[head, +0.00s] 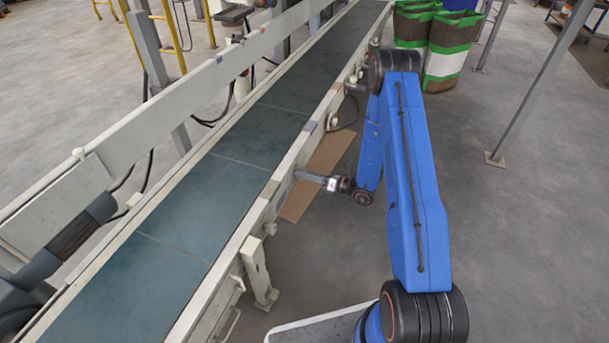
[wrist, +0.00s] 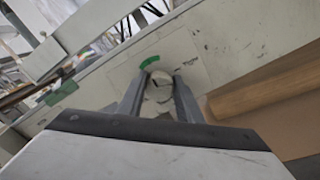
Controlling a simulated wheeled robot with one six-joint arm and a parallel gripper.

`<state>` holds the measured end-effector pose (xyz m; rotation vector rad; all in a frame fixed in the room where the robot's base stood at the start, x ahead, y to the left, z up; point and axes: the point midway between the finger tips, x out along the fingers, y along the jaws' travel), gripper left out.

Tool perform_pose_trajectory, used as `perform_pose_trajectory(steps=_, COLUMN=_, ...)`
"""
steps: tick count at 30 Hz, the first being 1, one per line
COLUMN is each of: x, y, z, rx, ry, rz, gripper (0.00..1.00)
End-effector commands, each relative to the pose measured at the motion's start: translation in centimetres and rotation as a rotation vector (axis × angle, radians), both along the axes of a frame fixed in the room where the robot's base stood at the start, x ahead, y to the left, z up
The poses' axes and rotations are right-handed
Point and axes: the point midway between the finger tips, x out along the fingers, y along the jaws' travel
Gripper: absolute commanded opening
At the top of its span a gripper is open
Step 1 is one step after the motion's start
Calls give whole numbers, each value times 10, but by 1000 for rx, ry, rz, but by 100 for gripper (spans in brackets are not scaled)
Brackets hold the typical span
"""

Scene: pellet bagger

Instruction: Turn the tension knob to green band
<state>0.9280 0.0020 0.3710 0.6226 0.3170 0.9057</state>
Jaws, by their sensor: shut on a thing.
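The tension knob (wrist: 160,90) is a small pale knob on a light plate (wrist: 190,52) on the conveyor's side. It sits between the two fingers of my gripper (wrist: 160,78), which is shut on it. A short green band (wrist: 149,62) curves on the plate just above the knob, slightly left of it. I cannot make out a pointer mark on the knob. In the head view my gripper (head: 307,177) reaches left to the conveyor's side rail, and the knob is hidden there.
The conveyor (head: 215,190) with its dark green belt runs from lower left to upper right. A brown sheet (head: 325,160) lies on the floor below my gripper. Green-and-white banded sacks (head: 447,50) stand at the back right near a grey post (head: 540,80). The floor at right is clear.

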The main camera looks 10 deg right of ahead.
Motion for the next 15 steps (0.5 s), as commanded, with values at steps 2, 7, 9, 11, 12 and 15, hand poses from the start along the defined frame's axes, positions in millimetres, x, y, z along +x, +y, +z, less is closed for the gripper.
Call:
perform_pose_trajectory(steps=2, x=-1, y=-1, z=-1, rx=-1, ry=3, rz=-2, gripper=10)
perform_pose_trajectory(steps=7, x=-1, y=-1, z=-1, rx=-1, ry=3, rz=-2, gripper=51)
perform_pose_trajectory(steps=9, x=-1, y=-1, z=-1, rx=-1, ry=2, rz=-1, gripper=51)
perform_pose_trajectory(steps=11, x=-1, y=0, z=-1, rx=-1, ry=2, rz=-1, gripper=51)
perform_pose_trajectory(steps=12, x=0, y=0, z=-1, rx=-1, ry=2, rz=0, gripper=51)
perform_pose_trajectory(steps=15, x=0, y=-1, z=0, rx=-1, ry=0, rz=-1, gripper=51)
